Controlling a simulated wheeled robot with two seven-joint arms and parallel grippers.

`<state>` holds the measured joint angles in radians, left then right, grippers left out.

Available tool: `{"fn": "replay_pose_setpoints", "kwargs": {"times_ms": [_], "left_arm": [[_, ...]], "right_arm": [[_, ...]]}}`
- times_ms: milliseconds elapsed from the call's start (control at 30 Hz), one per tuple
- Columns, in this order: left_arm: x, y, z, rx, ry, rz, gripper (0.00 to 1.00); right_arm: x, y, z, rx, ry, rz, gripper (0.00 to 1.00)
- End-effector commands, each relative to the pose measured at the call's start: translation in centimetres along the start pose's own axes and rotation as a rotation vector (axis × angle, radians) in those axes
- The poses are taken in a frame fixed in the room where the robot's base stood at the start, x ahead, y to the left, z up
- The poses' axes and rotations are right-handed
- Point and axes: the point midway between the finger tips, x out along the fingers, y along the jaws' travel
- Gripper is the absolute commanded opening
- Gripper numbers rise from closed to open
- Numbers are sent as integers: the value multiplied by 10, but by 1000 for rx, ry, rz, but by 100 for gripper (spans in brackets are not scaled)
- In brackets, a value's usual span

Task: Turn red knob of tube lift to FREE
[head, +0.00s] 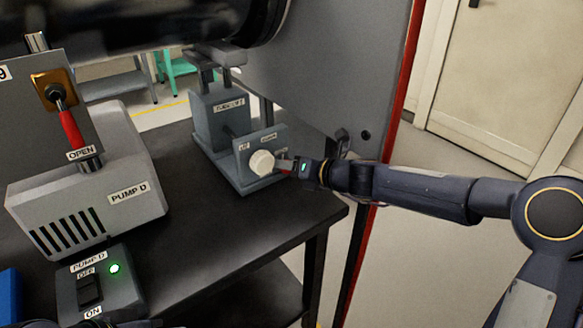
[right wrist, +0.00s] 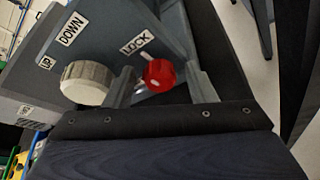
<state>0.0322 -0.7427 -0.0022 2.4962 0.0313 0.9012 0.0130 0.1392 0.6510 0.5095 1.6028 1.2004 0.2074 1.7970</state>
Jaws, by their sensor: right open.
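The tube lift (head: 222,125) is a grey block with a sloped panel (head: 247,148) near the table's right edge. Its red knob (right wrist: 160,74) shows in the right wrist view beside a LOCK label (right wrist: 135,42). In the head view my right gripper mostly hides this knob. A larger cream knob (head: 261,162) sits left of it, near a DOWN label (right wrist: 72,29). My right gripper (head: 285,164) is open at the panel. In the right wrist view its fingers (right wrist: 159,88) stand on both sides of the red knob; contact cannot be told. My left gripper is not clearly visible.
A grey Pump D unit (head: 125,190) and its switch box (head: 125,292) with a lit green light stand on the black table (head: 215,225) at left. A large dark tube (head: 140,25) hangs above. A red-edged grey panel (head: 335,80) rises behind the lift.

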Motion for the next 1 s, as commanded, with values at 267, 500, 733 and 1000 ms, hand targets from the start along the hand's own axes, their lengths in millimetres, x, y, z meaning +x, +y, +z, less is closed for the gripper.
{"fn": "replay_pose_setpoints", "kwargs": {"times_ms": [267,500,733,1000], "left_arm": [[0,0,0,0,0,0,36],[0,0,0,0,0,0,36],[0,0,0,0,0,0,36],[1,0,0,0,0,0,36]], "right_arm": [[0,0,0,-1,0,0,44],[0,0,0,-1,0,0,12],[0,0,0,-2,1,0,6],[0,1,0,-50,0,-19,6]]}}
